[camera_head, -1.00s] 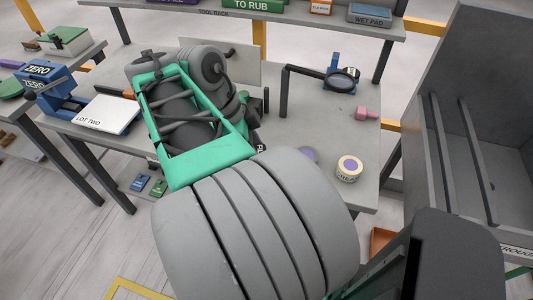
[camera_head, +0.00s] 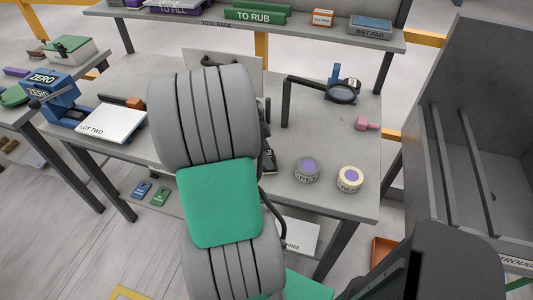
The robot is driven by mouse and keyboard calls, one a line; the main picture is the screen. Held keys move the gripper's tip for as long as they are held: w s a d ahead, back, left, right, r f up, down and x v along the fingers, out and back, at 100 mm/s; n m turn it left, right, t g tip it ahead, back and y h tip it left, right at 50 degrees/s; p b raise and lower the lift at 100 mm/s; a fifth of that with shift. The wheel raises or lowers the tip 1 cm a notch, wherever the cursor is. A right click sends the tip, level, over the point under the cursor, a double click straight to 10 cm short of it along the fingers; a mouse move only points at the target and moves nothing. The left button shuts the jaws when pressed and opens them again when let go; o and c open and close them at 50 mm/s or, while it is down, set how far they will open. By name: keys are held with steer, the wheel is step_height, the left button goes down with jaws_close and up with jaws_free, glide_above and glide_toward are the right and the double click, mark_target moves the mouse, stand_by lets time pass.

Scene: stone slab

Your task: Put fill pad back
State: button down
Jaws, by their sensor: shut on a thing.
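My arm's grey ribbed sections and green link fill the middle of the head view. My gripper cannot be made out; it is hidden behind the arm or out of frame, and so is anything it holds. No thing that I can clearly identify as the fill pad shows. The tool rack (camera_head: 218,27) runs along the back. It bears a purple piece marked TO FILL (camera_head: 180,9), cut off by the top edge, and a green piece marked TO RUB (camera_head: 255,15).
The rack also bears an orange block (camera_head: 322,18) and a WET PAD block (camera_head: 371,27). The grey bench (camera_head: 335,135) holds a grey tin (camera_head: 307,169), a cream tin (camera_head: 349,179), a magnifier (camera_head: 341,93) and a pink piece (camera_head: 367,124). A tall trough (camera_head: 475,120) stands right.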

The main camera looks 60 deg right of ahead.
steer(key=shift+f, duration=0.2)
steer(key=c, duration=0.8)
jaws_free()
steer(key=shift+o, duration=0.2)
steer(key=v, duration=1.2)
steer(key=w+a+n+t, duration=0.2)
steer(key=w+a+n, duration=0.5)
steer(key=n, duration=0.1)
steer(key=w+a+f+n+t+y, duration=0.1)
steer(key=w+a+n+t, duration=0.1)
steer(key=a+n, duration=0.9)
steer(key=w+a+n+t+y, duration=0.1)
steer(key=w+a+n+t, duration=0.1)
steer(key=a+n, duration=0.9)
steer(key=a+t, duration=0.1)
steer(key=a, duration=0.5)
steer(key=shift+f, duration=0.4)
